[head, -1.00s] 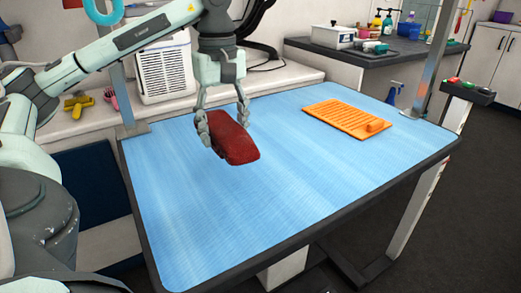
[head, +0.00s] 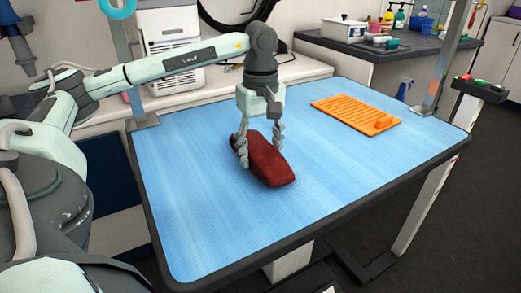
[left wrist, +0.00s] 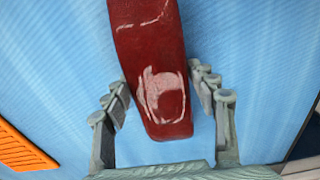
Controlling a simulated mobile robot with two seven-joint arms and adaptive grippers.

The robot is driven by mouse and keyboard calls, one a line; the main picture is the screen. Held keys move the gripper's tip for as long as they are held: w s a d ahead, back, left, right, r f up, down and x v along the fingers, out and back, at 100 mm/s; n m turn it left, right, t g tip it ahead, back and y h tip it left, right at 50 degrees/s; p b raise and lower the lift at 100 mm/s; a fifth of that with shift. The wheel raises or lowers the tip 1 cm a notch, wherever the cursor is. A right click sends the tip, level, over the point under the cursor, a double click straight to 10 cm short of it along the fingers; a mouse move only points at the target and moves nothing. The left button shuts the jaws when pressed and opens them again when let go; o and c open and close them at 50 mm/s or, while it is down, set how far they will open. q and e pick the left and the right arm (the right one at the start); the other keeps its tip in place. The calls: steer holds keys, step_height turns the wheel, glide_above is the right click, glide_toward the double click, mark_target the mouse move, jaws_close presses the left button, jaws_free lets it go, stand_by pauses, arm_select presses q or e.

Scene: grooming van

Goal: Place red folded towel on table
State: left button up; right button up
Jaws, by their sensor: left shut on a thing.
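The red folded towel (head: 272,167) is in my left gripper (head: 261,154), over the middle of the blue-topped table (head: 210,225). In the head view the towel is tilted, its near end lower, at or just above the table top; I cannot tell whether it touches. In the left wrist view the towel (left wrist: 150,45) lies lengthwise between the two finger pads, shut on its sides, with the blue surface behind it. My right gripper is not in view.
An orange ridged mat (head: 355,115) lies at the table's far right. Metal posts stand at the back left and right corners. A white ridged appliance (head: 175,55) is on the counter behind.

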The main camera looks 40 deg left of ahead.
mark_target(261, 147)
arm_select(q)
steer(key=shift+f, duration=0.1)
steer(key=o, duration=1.1)
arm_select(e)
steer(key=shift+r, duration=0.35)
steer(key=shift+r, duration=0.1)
arm_select(q)
step_height(261, 147, up, 8)
steer(key=shift+p, duration=0.3)
steer(key=shift+r+p, duration=1.1)
steer(key=shift+r, duration=1.05)
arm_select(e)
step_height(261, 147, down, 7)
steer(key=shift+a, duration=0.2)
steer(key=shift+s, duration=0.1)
